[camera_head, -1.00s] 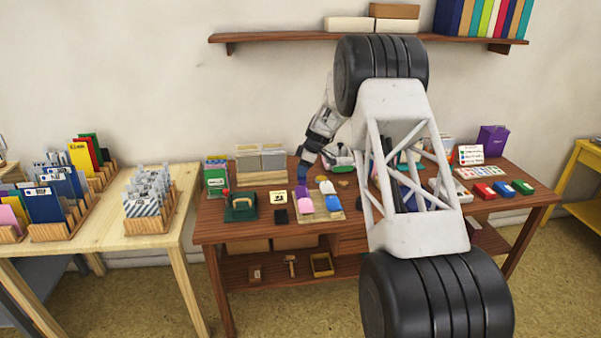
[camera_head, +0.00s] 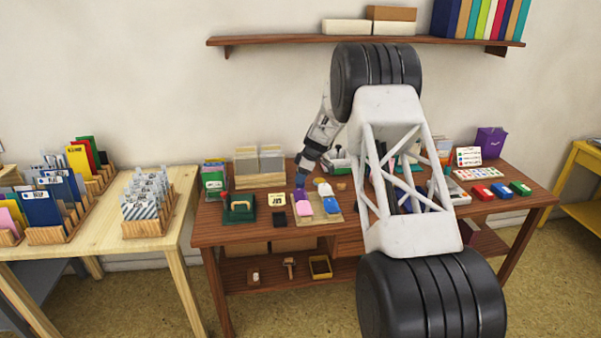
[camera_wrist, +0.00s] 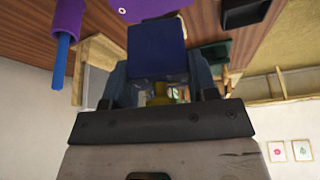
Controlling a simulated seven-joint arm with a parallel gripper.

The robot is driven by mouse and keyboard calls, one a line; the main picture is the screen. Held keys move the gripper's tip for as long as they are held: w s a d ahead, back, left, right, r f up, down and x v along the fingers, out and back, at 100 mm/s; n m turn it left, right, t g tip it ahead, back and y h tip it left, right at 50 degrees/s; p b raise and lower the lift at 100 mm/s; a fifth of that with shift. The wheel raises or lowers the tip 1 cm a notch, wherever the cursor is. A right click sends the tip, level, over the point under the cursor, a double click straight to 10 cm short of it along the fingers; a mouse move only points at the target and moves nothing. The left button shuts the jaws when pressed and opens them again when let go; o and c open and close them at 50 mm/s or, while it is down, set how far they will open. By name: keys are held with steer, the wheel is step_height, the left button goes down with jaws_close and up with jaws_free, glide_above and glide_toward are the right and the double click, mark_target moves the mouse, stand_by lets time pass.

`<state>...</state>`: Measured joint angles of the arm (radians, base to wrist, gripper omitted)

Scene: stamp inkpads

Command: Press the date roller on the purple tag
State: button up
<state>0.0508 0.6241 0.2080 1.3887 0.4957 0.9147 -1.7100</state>
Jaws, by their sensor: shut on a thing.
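My gripper (camera_head: 301,183) is over the left table's-end group of tags, close to the purple tag (camera_head: 300,194), which it partly hides. In the wrist view my gripper (camera_wrist: 158,85) is shut on a dark blue block (camera_wrist: 157,50) with a yellowish part below it, which looks like the date roller. The purple tag (camera_wrist: 143,10), with a pale eyelet, shows just beyond the block's edge. I cannot tell whether the block touches it.
Pink (camera_head: 303,208), white (camera_head: 324,190) and blue (camera_head: 331,206) tags lie beside the purple one. Red, blue and green inkpads (camera_head: 502,191) sit at the right.

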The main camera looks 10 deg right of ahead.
steer(key=shift+f, duration=1.7)
steer(key=shift+f, duration=0.6)
stand_by(0.9)
steer(key=shift+r, duration=0.1)
steer(key=shift+r, duration=3.45)
